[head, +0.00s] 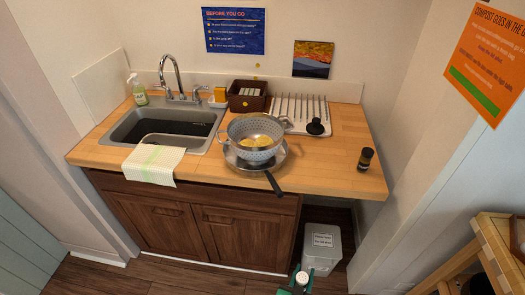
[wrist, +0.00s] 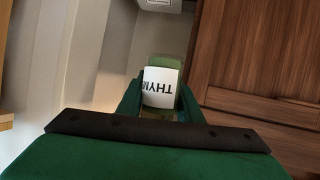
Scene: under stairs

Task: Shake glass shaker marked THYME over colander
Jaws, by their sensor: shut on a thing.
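The glass shaker (wrist: 160,87) is held between the green fingers of my gripper (wrist: 160,103) in the wrist view. Its white label reads "THYM", upside down in this view, with the rest hidden. In the head view my gripper (head: 302,283) is low at the bottom edge, in front of the cabinet and well below the counter. The shaker's pale top (head: 302,277) shows there. The grey metal colander (head: 240,131) stands on the counter in or on a dark-handled pan (head: 236,161), with yellow pieces in it. My gripper is far from the colander.
A dark jar (head: 366,159) stands at the counter's right. The sink (head: 150,113) with a towel (head: 153,163) is left. A drying rack (head: 298,113) and brown box (head: 247,97) are behind the colander. A bin (head: 321,247) stands under the counter; a wooden stand (head: 497,232) is right.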

